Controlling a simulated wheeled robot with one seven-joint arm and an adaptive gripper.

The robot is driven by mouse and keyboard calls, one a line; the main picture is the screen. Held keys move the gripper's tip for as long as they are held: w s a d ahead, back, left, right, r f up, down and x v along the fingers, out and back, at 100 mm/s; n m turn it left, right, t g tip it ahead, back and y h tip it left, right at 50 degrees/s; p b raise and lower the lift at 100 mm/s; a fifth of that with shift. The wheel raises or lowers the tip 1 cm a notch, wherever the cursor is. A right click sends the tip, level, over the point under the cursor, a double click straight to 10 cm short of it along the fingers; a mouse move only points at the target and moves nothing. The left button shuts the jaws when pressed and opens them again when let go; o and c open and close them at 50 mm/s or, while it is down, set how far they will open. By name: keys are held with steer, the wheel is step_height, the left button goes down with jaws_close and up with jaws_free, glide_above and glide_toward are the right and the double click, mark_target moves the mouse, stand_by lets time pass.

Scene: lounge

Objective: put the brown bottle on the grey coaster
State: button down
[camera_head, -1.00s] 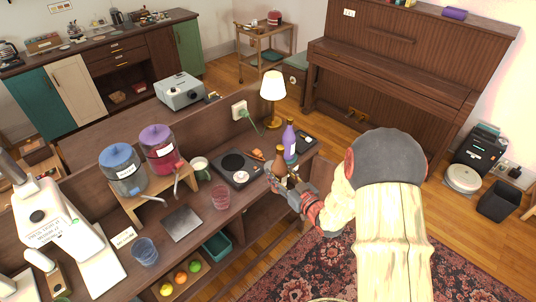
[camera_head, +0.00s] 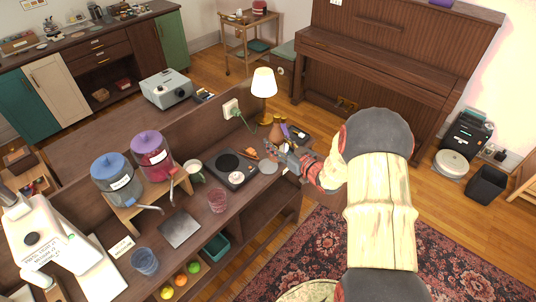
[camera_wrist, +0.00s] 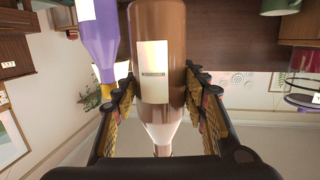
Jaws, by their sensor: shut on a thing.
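The brown bottle (camera_head: 276,132) is in my gripper (camera_head: 279,149), above the right end of the wooden counter. In the wrist view the brown bottle (camera_wrist: 165,40), with a pale label, fills the space between the two fingers (camera_wrist: 160,110). The picture there is upside down, with the neck pointing down. The grey coaster (camera_head: 268,167) is a round disc on the counter, below and slightly left of the bottle in the head view, with nothing on it.
A purple bottle (camera_wrist: 98,40) stands close beside the brown one, mostly hidden in the head view. A black hotplate (camera_head: 230,168) lies left of the coaster. A lamp (camera_head: 264,84) stands behind. A pink glass (camera_head: 217,200) and green mug (camera_head: 194,171) stand further left.

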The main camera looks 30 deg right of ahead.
steer(key=shift+w+a+f+b, duration=0.15)
steer(key=shift+w+f+b, duration=0.2)
steer(key=shift+w+f, duration=0.8)
steer(key=shift+w+a+f+b, duration=0.15)
steer(key=shift+w+f+b, duration=0.3)
steer(key=shift+f, duration=1.35)
steer(key=shift+w+a+f+b, duration=0.15)
steer(key=shift+w+f+b, duration=0.15)
steer(key=shift+w+f, duration=0.85)
steer(key=shift+s+f, duration=0.35)
steer(key=shift+f, duration=0.15)
steer(key=c, duration=1)
jaws_free()
